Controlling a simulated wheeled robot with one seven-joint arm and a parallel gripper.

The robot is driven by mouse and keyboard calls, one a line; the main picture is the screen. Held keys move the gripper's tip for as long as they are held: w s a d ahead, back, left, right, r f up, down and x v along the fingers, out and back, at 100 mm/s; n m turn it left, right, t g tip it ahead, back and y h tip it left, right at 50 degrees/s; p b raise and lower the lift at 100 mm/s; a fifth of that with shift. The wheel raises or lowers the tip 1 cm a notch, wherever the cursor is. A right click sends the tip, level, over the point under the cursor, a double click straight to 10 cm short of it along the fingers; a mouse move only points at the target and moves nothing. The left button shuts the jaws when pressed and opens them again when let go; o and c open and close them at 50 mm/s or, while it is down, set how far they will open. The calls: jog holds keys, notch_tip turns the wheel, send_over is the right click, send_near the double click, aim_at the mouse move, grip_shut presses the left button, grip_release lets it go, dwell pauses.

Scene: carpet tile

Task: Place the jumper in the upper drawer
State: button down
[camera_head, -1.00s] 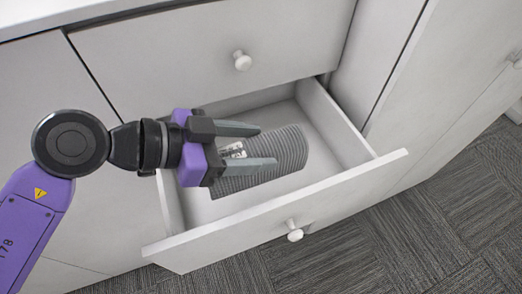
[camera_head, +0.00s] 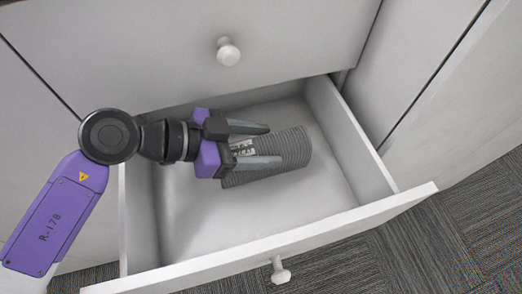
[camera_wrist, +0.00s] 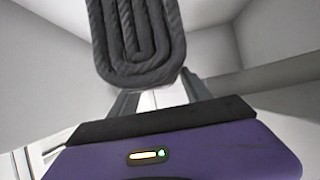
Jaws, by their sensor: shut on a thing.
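The jumper (camera_head: 292,150) is a dark grey ribbed bundle, folded or rolled, with a pale printed label near my gripper. My gripper (camera_head: 273,146) is shut on it, with the two grey fingers lying across it. The open drawer (camera_head: 195,225) is pale grey with a white knob, and the jumper is over its interior. I cannot tell whether the jumper touches the drawer floor. In the wrist view the jumper (camera_wrist: 138,40) shows its coiled folds just beyond the fingers (camera_wrist: 158,98).
A closed drawer front (camera_head: 150,45) with a round knob (camera_head: 228,51) stands directly above the open drawer. Cabinet panels flank it on both sides. Free drawer floor lies around the jumper. Dark carpet tiles (camera_head: 430,245) show at lower right.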

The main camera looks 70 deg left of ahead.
jog(key=shift+f, duration=1.7)
jog(key=shift+f, duration=0.6)
jog(key=shift+c, duration=2.4)
grip_release()
jog(key=shift+r, duration=0.2)
jog(key=d+b+v, duration=0.1)
jog(key=v, duration=1.1)
jog(key=shift+a+r, duration=0.35)
jog(key=shift+a, duration=0.15)
jog(key=shift+r, duration=0.1)
